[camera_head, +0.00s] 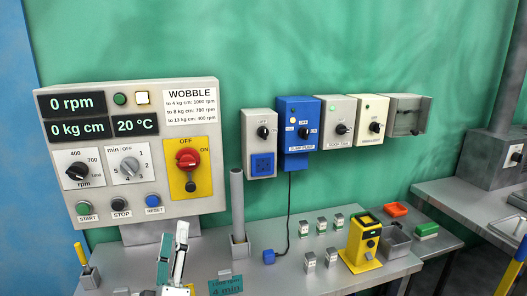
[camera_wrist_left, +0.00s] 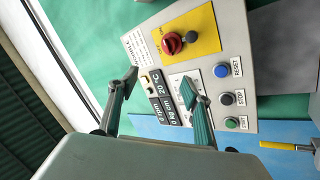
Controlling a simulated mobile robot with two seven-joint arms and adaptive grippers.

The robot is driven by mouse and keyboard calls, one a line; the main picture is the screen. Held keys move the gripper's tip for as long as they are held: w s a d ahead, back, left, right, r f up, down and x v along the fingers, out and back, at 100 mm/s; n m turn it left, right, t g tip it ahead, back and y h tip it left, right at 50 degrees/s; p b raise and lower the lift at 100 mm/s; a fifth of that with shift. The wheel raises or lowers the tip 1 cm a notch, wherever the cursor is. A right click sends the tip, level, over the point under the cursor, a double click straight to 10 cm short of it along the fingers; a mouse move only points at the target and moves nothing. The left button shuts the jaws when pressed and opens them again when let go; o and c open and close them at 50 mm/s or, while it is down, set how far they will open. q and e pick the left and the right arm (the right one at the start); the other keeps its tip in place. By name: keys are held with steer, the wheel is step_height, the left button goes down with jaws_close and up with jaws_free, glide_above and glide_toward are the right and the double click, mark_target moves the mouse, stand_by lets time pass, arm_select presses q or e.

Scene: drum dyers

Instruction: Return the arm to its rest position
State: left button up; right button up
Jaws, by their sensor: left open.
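My left gripper (camera_head: 173,238) stands at the bottom of the head view, fingers pointing up, in front of the lower edge of the grey control panel (camera_head: 108,187). In the left wrist view, my left gripper (camera_wrist_left: 160,84) has its two fingers spread with nothing between them. The panel (camera_wrist_left: 247,100) appears sideways beyond the fingertips, and one finger covers part of it. I cannot tell the exact gap to it. My right gripper is in neither view.
The panel carries a red rotary switch (camera_head: 187,159) and START, STOP and RESET buttons. An upright grey tube (camera_head: 238,205) stands right of my gripper. A yellow device (camera_head: 362,243) and several small blocks stand on the grey bench (camera_head: 300,283). A blue box (camera_head: 297,124) hangs on the wall.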

arm_select(q)
steer(key=s+d+f+m+g+h, duration=0.2)
steer(key=s+f+m, duration=0.15)
steer(key=f, duration=0.45)
steer(key=s+d+f+m+g+h, duration=0.1)
steer(key=s+f+m+g+h, duration=0.2)
steer(key=f, duration=0.4)
steer(key=s+d+f+m+g+h, duration=0.1)
steer(key=s+d+f+m+h, duration=0.1)
steer(key=f+m, duration=0.45)
steer(key=s+a+f+m+g+y, duration=0.1)
steer(key=s+a+f+g, duration=0.2)
steer(key=s+f, duration=0.4)
steer(key=s+a+f+m+g+y, duration=0.1)
steer(key=s+a+f+g, duration=0.2)
steer(key=s+f, duration=0.4)
step_height(320, 180, down, 6)
steer(key=shift+a+f+g+y, duration=0.25)
steer(key=shift+g+y, duration=0.05)
steer(key=shift+g, duration=0.2)
